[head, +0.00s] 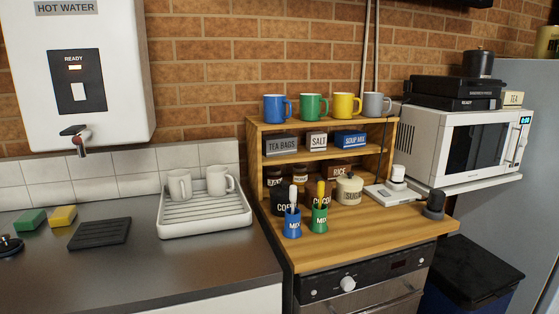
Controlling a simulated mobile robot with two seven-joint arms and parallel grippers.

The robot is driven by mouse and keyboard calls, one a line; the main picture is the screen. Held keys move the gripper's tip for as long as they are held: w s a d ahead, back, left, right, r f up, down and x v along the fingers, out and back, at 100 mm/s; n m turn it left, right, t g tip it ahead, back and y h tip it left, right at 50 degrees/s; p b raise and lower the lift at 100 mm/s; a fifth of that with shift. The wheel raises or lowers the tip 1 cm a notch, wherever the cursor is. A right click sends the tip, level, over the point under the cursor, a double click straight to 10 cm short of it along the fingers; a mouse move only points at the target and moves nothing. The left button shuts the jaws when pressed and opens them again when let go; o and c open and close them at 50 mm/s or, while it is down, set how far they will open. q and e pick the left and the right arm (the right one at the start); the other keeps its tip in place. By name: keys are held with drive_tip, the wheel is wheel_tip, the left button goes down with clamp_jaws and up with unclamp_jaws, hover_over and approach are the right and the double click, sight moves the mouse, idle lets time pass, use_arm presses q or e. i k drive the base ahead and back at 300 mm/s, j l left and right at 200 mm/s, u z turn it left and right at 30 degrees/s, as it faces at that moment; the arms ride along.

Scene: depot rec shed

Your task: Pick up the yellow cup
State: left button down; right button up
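The yellow cup (345,105) stands upright on the top board of a small wooden shelf unit (253,160), with its handle to the right. A green cup (313,107) stands on its left and a grey cup (374,105) on its right. A blue cup (275,108) is at the left end of the row. Neither of my grippers shows in the head view.
The shelf holds boxes and jars, and stands on a wooden counter (350,238) with blue and green MIX pots (292,226) in front. A microwave (465,145) is to the right. A white drying rack (205,223) with two pale mugs is to the left.

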sight(347, 107)
drive_tip(key=l+u, duration=0.1)
drive_tip(key=u, duration=0.3)
drive_tip(key=l+u, duration=0.15)
drive_tip(key=u, duration=0.25)
drive_tip(key=l+u, duration=0.25)
drive_tip(key=l, duration=0.2)
drive_tip(key=k+l+u, duration=0.25)
drive_tip(key=l, duration=0.15)
drive_tip(key=i, duration=0.05)
